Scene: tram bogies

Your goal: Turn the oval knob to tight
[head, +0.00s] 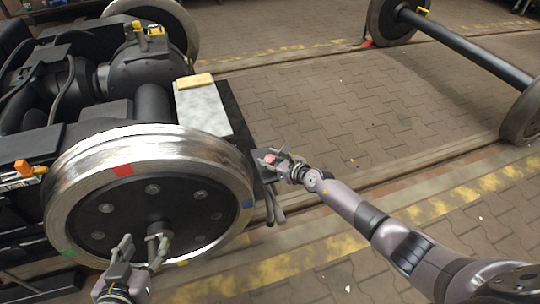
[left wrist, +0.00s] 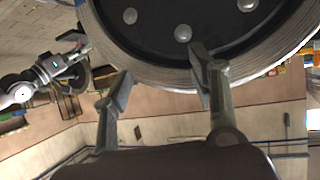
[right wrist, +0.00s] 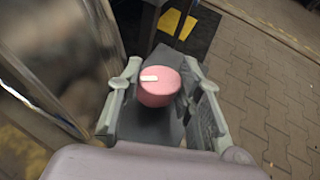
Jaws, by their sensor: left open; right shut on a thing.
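The oval knob is pink-red with a short white mark on its top; it shows between the fingers in the right wrist view (right wrist: 160,86) and as a small red spot in the head view (head: 270,158). It sits on a dark grey mount beside the large wheel's right edge. My right gripper (head: 276,161) is shut on the knob, one finger on each side. The white mark lies roughly crosswise between the fingers. No tight label is readable. My left gripper (head: 142,247) is open and empty in front of the wheel's hub; its two fingers stand apart in the left wrist view (left wrist: 162,80).
The large steel wheel (head: 75,185) with coloured rim marks stands close to both grippers. A grey box (head: 203,108) with a yellow block (head: 195,81) on top is behind it. Another wheelset (head: 465,45) stands at the back right. The paving between is clear.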

